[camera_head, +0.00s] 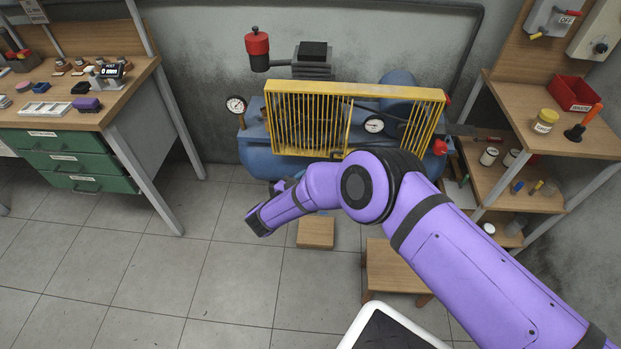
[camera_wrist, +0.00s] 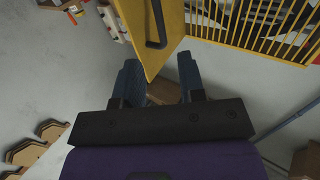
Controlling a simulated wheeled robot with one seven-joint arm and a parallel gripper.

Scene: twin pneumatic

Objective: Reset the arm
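My gripper (camera_wrist: 159,62) shows in the wrist view with its two dark fingers apart and nothing held between them. Past the fingers is a flat yellow panel (camera_wrist: 150,32) with a black handle (camera_wrist: 157,24); I cannot tell how near it is. In the head view my purple arm reaches from the lower right, bends at the elbow and ends at a dark tip (camera_head: 258,222) in front of the compressor's blue tank (camera_head: 257,150). The fingers cannot be made out there.
A yellow barred guard (camera_head: 310,120) fronts the compressor. A workbench with green drawers (camera_head: 75,162) stands at left, and wooden shelves (camera_head: 520,95) at right. A wooden block (camera_head: 315,232) and a low stool (camera_head: 395,268) stand on the floor. The tiled floor at left is clear.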

